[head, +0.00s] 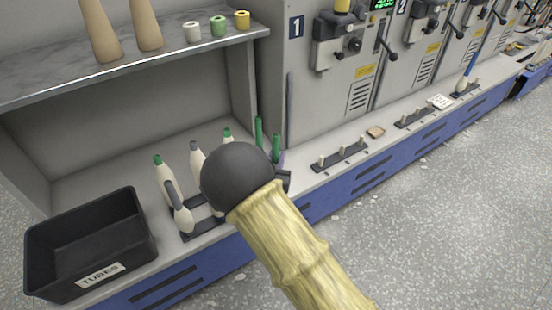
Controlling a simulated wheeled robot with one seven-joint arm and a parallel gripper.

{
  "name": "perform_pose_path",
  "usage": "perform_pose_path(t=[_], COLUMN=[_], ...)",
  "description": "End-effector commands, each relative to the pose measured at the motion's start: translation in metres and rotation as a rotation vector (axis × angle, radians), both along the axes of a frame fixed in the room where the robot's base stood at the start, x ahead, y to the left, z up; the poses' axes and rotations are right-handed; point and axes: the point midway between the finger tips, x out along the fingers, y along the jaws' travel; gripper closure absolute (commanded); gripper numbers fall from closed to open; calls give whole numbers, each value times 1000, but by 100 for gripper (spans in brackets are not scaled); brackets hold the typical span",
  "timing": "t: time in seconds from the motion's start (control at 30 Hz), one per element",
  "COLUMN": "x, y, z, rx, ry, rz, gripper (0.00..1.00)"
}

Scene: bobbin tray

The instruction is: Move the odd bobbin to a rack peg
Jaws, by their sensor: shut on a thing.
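My gripper (284,180) shows only as a small dark part right of my wrist, which hides the rest. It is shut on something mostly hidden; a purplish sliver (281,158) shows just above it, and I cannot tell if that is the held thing. Left of my wrist, white bobbins with green tips (163,178) and grey tips (196,160) stand on the dark tray (203,230); one grey-tipped bobbin (181,212) leans. Two green tubes (259,132) stand behind my wrist.
A black TUBES bin (90,240) stands at the left. A shelf (60,80) with cones and small spools overhangs the tray area. Machine 1 (340,100) rises behind the ledge. Farther right are another peg rack (414,118) and a blue-topped bobbin (467,72).

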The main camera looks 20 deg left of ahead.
Motion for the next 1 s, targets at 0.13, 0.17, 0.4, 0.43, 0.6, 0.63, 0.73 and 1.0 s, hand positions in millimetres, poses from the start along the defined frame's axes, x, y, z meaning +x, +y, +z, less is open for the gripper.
perform_pose_path(t=[0.13,0.17,0.4,0.43,0.6,0.63,0.73,1.0], x=[0,0,0,0,-5,-7,-13,-31], y=[0,0,0,0,0,0,-1,-2], z=[-3,-2,-2,-2,-2,-2,-2,-2], rx=[0,0,0,0,0,1,1,-1], ry=[0,0,0,0,1,1,1,1], rz=[0,0,0,0,0,0,0,1], gripper=[100,77,72,72,72,72,72,72])
